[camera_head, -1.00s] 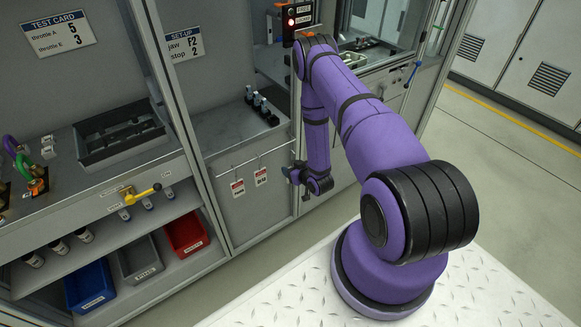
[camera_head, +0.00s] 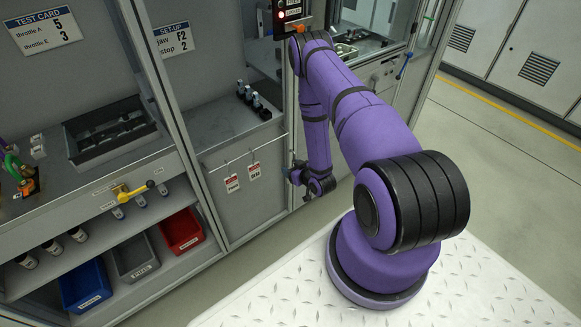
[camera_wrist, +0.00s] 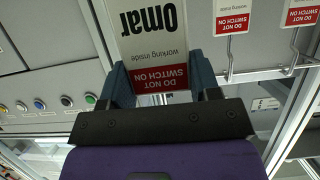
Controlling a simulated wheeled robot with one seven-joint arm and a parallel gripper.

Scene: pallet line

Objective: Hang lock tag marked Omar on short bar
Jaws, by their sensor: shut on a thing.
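My gripper (camera_wrist: 160,82) is shut on a white and red lock tag marked Omar (camera_wrist: 154,32), which appears upside down in the wrist view. The tag is between the two fingers; its far end runs out of the frame. In the head view my gripper (camera_head: 292,174) is small and dark beside the cabinet front, and the held tag cannot be made out. A thin bar (camera_head: 213,169) on the cabinet front carries two other red and white tags (camera_head: 232,183) (camera_head: 254,171), left of my gripper. I cannot tell whether this is the short bar.
The wrist view shows two hanging tags (camera_wrist: 234,16) (camera_wrist: 303,13) to the right of the held one, and several coloured buttons (camera_wrist: 67,101) at left. A yellow-handled valve (camera_head: 131,191), red bin (camera_head: 181,231) and grey bin (camera_head: 135,258) are at left. Open floor lies right.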

